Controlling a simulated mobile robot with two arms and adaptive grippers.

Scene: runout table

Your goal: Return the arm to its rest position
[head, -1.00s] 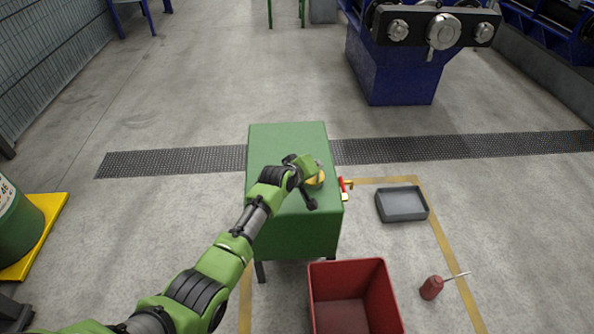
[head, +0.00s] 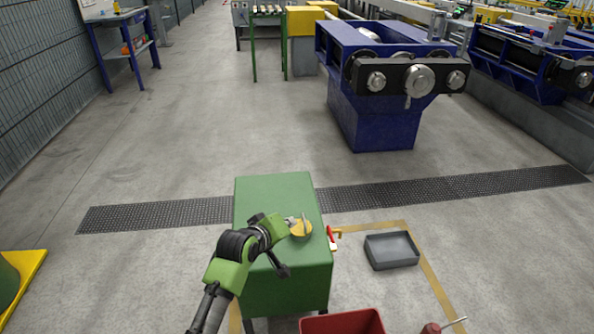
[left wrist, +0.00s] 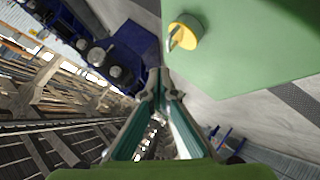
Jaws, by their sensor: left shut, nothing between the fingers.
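My left arm reaches in from the bottom of the head view, over the green cabinet (head: 277,190). My left gripper (head: 290,221) is beside a round yellow part with a grey handle (head: 301,230) on the cabinet top. In the left wrist view the gripper (left wrist: 165,92) is shut and empty. There the yellow part (left wrist: 187,40) lies above and right of the fingertips, with a visible gap. Whether the gripper is above the cabinet top or just beyond its edge is hard to tell. My right gripper is not in view.
A red-handled item (head: 331,236) is at the cabinet's right side. A grey tray (head: 391,250), a red bin (head: 343,321) and a red-handled screwdriver (head: 432,328) are on the floor. A blue machine (head: 372,115) stands behind. The floor at left is mostly clear.

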